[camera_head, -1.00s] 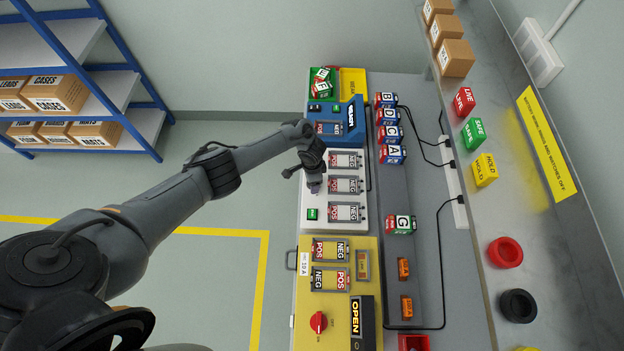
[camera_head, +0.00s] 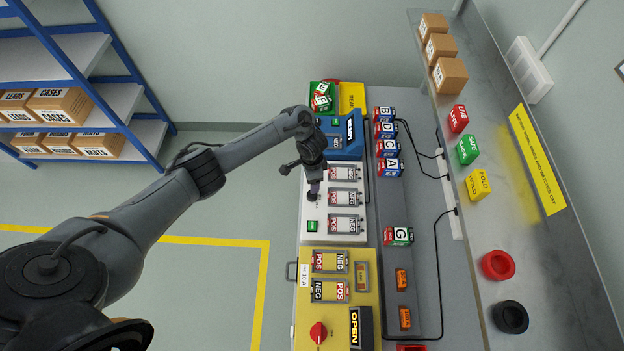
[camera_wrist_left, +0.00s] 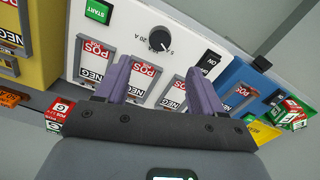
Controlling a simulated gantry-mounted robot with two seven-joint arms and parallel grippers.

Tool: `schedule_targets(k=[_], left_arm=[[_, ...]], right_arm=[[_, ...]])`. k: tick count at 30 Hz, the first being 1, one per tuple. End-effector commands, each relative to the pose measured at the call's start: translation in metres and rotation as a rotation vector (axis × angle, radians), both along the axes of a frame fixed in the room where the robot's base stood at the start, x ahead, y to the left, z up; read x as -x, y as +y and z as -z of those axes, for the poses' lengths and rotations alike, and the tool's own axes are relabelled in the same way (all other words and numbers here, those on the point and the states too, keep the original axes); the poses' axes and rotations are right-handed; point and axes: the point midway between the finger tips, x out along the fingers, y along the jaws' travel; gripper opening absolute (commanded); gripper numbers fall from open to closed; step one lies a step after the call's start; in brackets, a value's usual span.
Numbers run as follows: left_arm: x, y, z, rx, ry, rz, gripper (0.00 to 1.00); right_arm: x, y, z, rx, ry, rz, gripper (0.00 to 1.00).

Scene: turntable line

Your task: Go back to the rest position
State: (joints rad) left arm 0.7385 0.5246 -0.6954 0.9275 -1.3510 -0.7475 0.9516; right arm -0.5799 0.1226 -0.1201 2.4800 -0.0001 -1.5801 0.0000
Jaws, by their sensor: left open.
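My left gripper (camera_head: 314,188) is over the white charger panel (camera_head: 322,238) in the head view. In the wrist view its two purple fingers (camera_wrist_left: 162,75) are apart, with nothing held between them. The black dial (camera_wrist_left: 160,39) of the white panel shows just beyond the fingertips, and I cannot tell whether they touch it. Several POS/NEG batteries (camera_head: 344,198) sit in slots to the right of the gripper in the head view. My right gripper is not in view.
A blue unit (camera_head: 350,148) stands behind the white panel and a yellow unit (camera_head: 310,338) in front. Lettered blocks (camera_head: 390,168) and black cables line the grey bench. A shelf (camera_head: 490,240) with boxes, cubes and rings runs along the right. Floor at left is clear.

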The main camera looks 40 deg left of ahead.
Motion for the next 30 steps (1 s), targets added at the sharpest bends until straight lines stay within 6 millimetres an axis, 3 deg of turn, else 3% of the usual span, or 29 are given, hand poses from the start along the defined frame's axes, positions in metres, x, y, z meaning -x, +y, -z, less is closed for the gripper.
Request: schedule_targets(k=[10, 14, 17, 23, 27, 30], left_arm=[[0.0, -0.001, 0.0, 0.001, -0.001, 0.002, 0.68], [0.002, -0.014, 0.005, 0.005, -0.021, 0.027, 0.68], [0.006, -0.041, 0.01, 0.017, -0.066, 0.069, 0.68], [0.03, -0.13, 0.008, 0.063, -0.228, 0.146, 0.68], [0.062, -0.176, -0.024, 0.093, -0.34, 0.109, 0.68], [0.09, -0.188, -0.056, 0.104, -0.388, 0.033, 0.68]], right_arm=[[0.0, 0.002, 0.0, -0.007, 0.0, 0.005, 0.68], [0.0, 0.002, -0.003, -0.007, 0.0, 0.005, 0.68], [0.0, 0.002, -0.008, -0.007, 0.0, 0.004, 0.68], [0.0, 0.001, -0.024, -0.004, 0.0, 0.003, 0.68], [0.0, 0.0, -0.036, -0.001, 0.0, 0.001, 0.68], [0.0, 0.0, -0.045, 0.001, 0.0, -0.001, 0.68]])
